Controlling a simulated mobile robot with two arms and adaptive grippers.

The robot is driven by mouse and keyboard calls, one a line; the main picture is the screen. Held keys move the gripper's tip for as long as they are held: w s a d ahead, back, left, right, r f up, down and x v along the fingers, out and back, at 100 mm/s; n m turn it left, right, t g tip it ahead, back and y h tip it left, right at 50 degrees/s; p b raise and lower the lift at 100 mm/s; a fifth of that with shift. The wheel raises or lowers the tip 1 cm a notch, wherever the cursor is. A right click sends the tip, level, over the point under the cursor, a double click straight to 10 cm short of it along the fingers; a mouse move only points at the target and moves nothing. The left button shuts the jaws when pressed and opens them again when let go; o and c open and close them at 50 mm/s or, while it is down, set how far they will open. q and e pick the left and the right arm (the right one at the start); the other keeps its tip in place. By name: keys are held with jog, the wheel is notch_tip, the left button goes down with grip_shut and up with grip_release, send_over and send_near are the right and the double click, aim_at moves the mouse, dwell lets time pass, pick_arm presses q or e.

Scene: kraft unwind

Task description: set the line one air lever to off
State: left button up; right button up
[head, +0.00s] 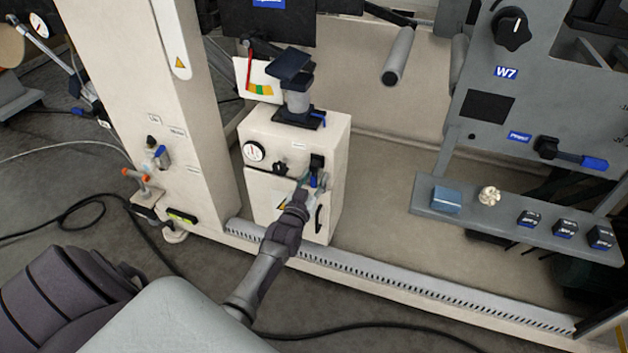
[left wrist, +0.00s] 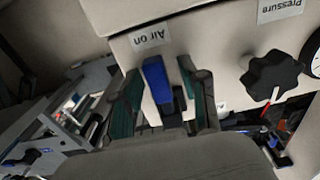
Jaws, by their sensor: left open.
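My left gripper (left wrist: 158,72) is open, with one dark, green-padded finger on each side of the blue handle. I cannot tell whether either finger touches it. In the head view my left gripper (head: 311,184) is at the right part of the cabinet (head: 293,132), and it partly covers the lever. The lower end of the lever is partly hidden in the wrist view. My right gripper is not in view.
A black pressure knob (left wrist: 272,76) is to the right of the lever. A gauge (head: 254,151) is on the cabinet front. Another blue-handled valve (head: 160,152) is on the column at left. A grey panel with a blue-ended lever (head: 592,162) and a shelf (head: 490,218) stand at right.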

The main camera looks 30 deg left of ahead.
pick_arm(q)
grip_shut()
